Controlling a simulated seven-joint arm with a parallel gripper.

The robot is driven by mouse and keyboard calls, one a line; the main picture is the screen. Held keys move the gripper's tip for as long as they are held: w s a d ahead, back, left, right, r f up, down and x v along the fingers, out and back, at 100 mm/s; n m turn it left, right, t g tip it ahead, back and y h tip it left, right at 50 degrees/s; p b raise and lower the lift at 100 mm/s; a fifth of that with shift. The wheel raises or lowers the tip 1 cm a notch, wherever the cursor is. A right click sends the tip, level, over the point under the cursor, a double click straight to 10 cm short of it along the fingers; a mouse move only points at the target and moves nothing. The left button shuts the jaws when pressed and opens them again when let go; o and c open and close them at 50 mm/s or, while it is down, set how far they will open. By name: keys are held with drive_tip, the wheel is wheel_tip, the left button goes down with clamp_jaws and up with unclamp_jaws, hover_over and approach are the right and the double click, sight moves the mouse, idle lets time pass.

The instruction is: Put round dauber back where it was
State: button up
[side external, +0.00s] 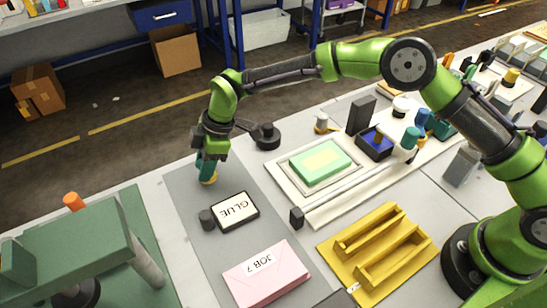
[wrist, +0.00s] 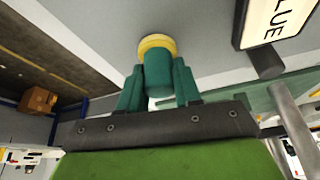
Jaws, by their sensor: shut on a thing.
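My gripper (side external: 207,165) is at the far left end of the grey mat, pointing down. Its teal fingers are shut on the round dauber (side external: 209,180), which has a teal body and a yellow round end. In the wrist view, the dauber (wrist: 157,65) sits between the two fingertips (wrist: 158,92), its yellow end pointing away from the gripper. The yellow end is at or close to the mat; I cannot tell if it touches. In the side view, the fingers hide most of the dauber's body.
A pink JOB 7 block (side external: 266,274), a yellow slotted tray (side external: 365,275), a green block (side external: 320,160) and a navy box (side external: 376,150) stand around. A green machine (side external: 75,250) is at left.

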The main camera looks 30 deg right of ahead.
drive_tip(key=shift+f, duration=0.15)
drive_tip(key=o, duration=1)
